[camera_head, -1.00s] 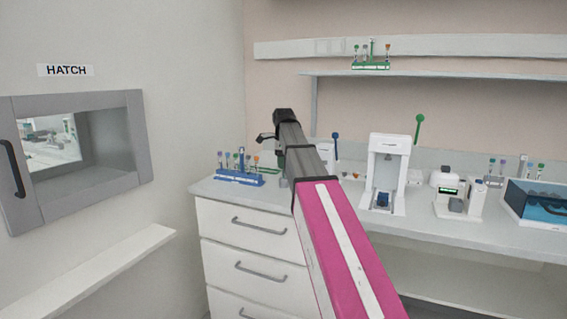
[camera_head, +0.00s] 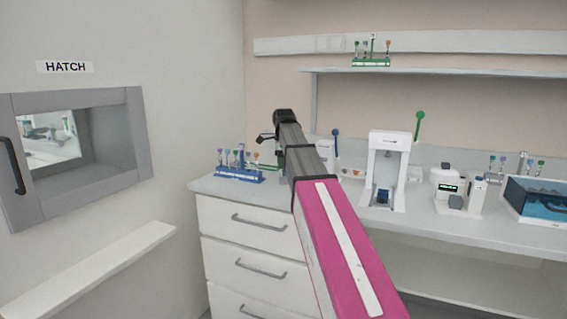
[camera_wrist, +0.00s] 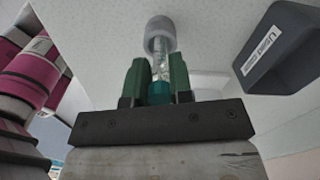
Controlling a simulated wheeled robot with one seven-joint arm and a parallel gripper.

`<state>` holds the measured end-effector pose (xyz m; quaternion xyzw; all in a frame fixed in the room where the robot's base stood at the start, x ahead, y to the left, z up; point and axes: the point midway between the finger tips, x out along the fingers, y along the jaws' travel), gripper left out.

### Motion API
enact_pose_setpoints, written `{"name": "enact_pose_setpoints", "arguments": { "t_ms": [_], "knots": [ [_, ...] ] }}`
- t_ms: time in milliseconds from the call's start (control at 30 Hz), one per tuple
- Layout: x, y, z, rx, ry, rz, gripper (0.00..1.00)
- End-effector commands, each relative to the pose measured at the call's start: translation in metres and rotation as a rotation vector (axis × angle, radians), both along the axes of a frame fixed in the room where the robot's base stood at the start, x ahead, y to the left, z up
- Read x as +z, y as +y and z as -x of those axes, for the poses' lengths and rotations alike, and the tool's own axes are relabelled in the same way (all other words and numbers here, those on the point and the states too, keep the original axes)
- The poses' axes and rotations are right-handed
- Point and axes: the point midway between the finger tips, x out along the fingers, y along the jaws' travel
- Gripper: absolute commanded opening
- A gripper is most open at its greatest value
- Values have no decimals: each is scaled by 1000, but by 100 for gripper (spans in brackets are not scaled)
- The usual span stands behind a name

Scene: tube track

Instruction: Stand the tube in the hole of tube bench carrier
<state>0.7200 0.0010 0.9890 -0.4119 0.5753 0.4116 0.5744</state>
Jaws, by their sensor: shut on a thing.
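In the wrist view my gripper (camera_wrist: 158,85) has green fingers shut on a clear tube (camera_wrist: 159,66) with a teal cap end (camera_wrist: 158,93) between them. The tube's far end meets a short grey round holder (camera_wrist: 159,36) on the pale speckled surface, which looks like the tube bench carrier. I cannot tell how far the tube sits in its hole. In the head view my arm hides most of the gripper, the tube and the carrier.
A dark block labelled USED (camera_wrist: 281,47) stands right of the tube. In the head view, a blue rack (camera_head: 238,175) holds several tubes on the bench left of my arm. A white device (camera_head: 387,165) stands to the right. A green rack (camera_head: 371,62) sits on the shelf.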

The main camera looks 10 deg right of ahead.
Motion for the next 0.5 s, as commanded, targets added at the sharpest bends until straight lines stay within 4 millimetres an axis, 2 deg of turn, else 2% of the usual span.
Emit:
{"name": "enact_pose_setpoints", "arguments": {
  "t_ms": [333,367,433,500],
  "knots": [
    [-2,0,0,0,0,0,5],
    [-2,0,0,0,0,0,27],
    [-2,0,0,0,0,0,50],
    [-2,0,0,0,0,0,50]
  ]
}}
